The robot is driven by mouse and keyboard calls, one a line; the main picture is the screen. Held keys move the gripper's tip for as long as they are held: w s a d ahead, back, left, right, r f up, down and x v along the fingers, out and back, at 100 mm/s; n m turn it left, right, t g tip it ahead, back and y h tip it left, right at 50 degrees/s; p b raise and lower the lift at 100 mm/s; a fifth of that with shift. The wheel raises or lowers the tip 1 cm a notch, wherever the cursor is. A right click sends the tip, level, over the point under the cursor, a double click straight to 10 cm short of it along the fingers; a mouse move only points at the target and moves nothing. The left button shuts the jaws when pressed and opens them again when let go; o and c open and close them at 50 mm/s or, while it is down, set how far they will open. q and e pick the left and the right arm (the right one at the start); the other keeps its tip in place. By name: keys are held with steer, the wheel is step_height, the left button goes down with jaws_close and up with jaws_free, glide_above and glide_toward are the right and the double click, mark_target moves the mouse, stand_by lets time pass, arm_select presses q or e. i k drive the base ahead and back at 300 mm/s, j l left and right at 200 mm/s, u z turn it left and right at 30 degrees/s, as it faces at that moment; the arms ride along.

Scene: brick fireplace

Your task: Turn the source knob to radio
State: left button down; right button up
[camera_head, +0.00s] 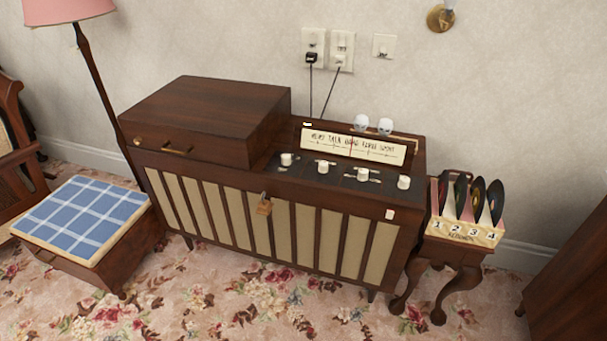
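A dark wooden radio cabinet (340,209) with a slatted cream front stands against the wall in the head view. Its sunken right-hand panel carries several white knobs in a row: a leftmost knob (286,159), a second knob (323,167), a third knob (363,174) and a rightmost knob (404,182). The small marks beside the knobs are too small to read, so I cannot tell which is the source knob or where it points. A cream dial strip (354,146) with a red needle lies behind them. Neither gripper is in view.
A record rack (462,231) on a small table stands right, a checked stool (80,217) left. Flowered carpet (250,305) in front is clear.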

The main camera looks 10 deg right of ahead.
mark_target(324, 168)
steer(key=z, duration=1.05)
steer(key=i+j+z, duration=0.3)
steer(key=j, duration=0.3)
steer(key=i+j, duration=0.75)
steer(key=j, duration=0.2)
